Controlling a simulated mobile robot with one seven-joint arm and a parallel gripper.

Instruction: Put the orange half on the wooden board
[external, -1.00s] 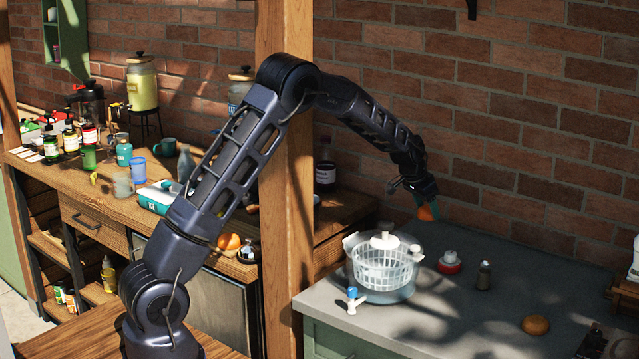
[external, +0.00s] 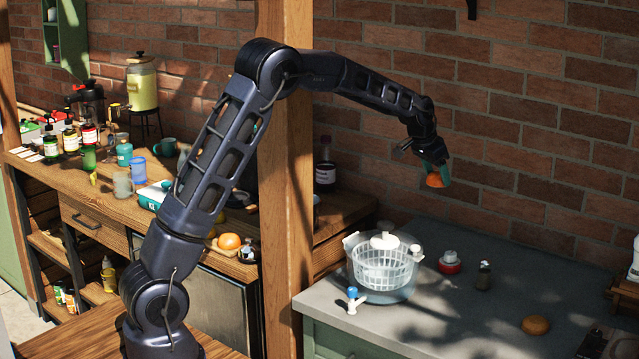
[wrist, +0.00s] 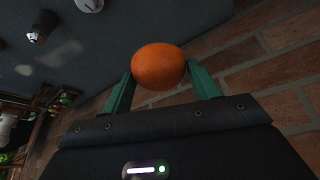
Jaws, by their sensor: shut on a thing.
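My gripper (external: 434,168) is shut on the orange half (external: 437,180), high above the grey counter and in front of the brick wall. In the wrist view the orange half (wrist: 158,66) sits between the two green fingertips, its rounded orange skin showing; its cut face is not visible. A whole-looking orange (external: 229,241) stands on the wooden counter at left, with what looks like the edge of a small wooden board (external: 214,248) under it, partly hidden by my arm. I cannot tell for sure that this is the board.
A wooden post (external: 286,200) rises between the counters. Bottles and jars crowd the left counter.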

